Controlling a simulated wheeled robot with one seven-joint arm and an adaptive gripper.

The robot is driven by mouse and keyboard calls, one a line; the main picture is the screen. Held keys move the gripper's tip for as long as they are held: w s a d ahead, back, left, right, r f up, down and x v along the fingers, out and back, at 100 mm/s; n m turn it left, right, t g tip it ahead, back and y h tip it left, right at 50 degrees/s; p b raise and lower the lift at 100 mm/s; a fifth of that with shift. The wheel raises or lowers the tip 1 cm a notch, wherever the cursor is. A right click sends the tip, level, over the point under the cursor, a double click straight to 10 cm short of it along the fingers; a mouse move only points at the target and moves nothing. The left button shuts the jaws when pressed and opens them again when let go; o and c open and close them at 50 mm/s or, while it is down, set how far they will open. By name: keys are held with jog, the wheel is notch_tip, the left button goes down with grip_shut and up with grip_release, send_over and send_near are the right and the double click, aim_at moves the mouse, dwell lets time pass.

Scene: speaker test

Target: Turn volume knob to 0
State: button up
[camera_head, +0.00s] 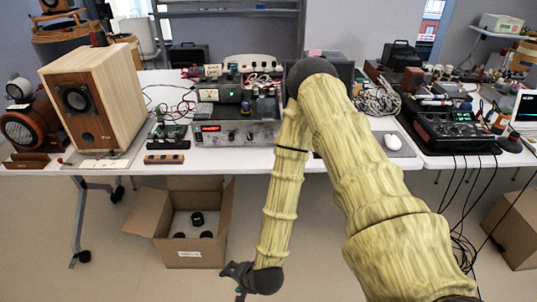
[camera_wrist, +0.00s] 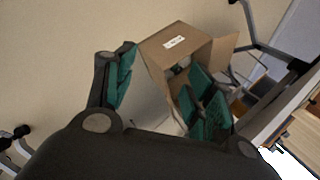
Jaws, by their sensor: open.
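A black mixer-like unit (camera_head: 452,130) with a green display stands farther right. My gripper (camera_head: 240,290) hangs low, well below and in front of the table, far from both units. In the wrist view my gripper (camera_wrist: 160,72) is open, with green finger pads apart and nothing visibly held. No knob can be made out in the wrist view.
A wooden speaker (camera_head: 92,100) stands at the table's left. An open cardboard box (camera_head: 187,240) sits on the floor left of my gripper and also shows in the wrist view (camera_wrist: 172,48). Cables (camera_head: 465,215) hang at right. A white mouse (camera_head: 393,142) lies near the table's front edge.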

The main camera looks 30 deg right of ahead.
jog(key=w+d+r+m+t+h+b, duration=0.1)
jog(key=w+d+r+m+t+b, duration=0.2)
jog(key=w+m, duration=0.55)
jog(key=m+t+h+b, duration=0.5)
jog(key=m+h, duration=0.6)
jog(key=m, duration=0.9)
send_near(269, 139)
jog(key=shift+n, duration=0.25)
jog(key=x, duration=0.9)
jog(key=shift+w, duration=0.1)
jog(key=shift+c, duration=0.2)
jog(key=c, duration=1)
